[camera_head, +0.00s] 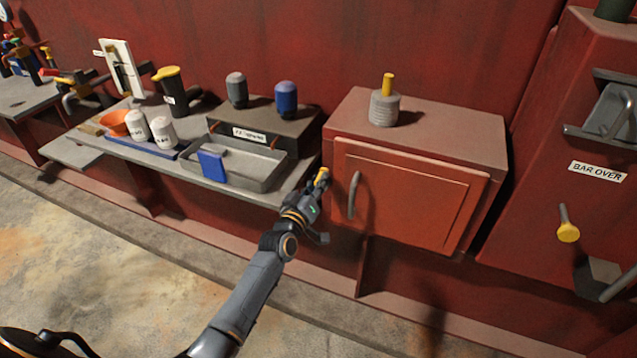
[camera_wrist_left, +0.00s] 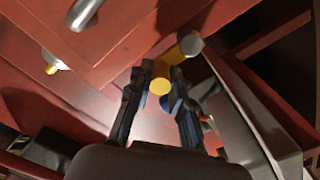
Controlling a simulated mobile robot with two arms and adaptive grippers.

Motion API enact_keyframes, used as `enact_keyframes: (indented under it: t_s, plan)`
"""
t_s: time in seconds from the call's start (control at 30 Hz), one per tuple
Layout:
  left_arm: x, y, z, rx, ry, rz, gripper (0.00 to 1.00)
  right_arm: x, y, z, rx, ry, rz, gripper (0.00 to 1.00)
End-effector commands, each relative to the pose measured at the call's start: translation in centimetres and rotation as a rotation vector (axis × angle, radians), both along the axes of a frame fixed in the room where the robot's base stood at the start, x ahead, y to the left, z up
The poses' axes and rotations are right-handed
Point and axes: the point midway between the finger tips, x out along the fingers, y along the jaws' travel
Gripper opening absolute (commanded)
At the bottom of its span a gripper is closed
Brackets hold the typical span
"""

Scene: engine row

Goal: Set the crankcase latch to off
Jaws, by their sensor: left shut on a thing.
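The crankcase is a red box with a red door (camera_head: 405,195) and a grey bar handle (camera_head: 353,195). A yellow latch (camera_head: 322,176) shows at the box's left edge, beside the door. In the left wrist view the latch (camera_wrist_left: 183,48) is a bent yellow bar with a grey round end. My left gripper (camera_head: 318,185) is shut on its yellow end, with one finger on each side. The gripper hides part of the latch in the head view. No on or off marking can be read. The door looks shut. My right gripper is not in view.
Left of the box is a shelf with a grey tray (camera_head: 262,172), a blue block (camera_head: 212,162) and several bottles. A grey canister (camera_head: 384,107) stands on the box. A panel labelled BAR OVER (camera_head: 598,171) with a yellow knob (camera_head: 568,232) is at right. The floor in front is clear.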

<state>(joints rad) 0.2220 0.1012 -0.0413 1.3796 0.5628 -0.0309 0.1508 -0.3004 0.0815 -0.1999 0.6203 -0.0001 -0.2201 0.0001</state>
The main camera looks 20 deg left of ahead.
Motion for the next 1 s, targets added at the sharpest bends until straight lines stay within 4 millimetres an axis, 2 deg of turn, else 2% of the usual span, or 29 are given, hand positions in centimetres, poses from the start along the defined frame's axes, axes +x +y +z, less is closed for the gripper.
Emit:
enact_keyframes:
  t_s: [0.1,0.13,0.2,0.23,0.53,0.67,0.77,1.0]
  plan:
    - [0.0,0.2,0.1,0.002,-0.002,0.003,0.00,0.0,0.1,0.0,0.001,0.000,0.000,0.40]
    - [0.0,0.2,0.1,0.002,-0.002,0.003,0.26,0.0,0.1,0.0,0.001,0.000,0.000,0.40]
    - [0.0,0.2,0.1,0.002,-0.002,0.003,0.41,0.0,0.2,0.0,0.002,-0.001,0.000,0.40]
    - [0.0,0.1,0.1,0.002,-0.002,0.003,0.43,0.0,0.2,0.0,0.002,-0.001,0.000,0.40]
    - [-0.1,0.0,0.0,0.002,0.000,0.001,0.43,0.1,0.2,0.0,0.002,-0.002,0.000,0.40]
    - [-1.0,0.1,-0.1,0.001,0.001,0.001,0.43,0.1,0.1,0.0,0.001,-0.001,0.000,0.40]
    - [-2.6,0.1,-0.1,0.000,0.001,0.001,0.43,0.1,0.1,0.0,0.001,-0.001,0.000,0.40]
    - [-7.8,0.4,-0.2,0.001,0.002,0.002,0.43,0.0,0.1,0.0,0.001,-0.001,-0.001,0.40]
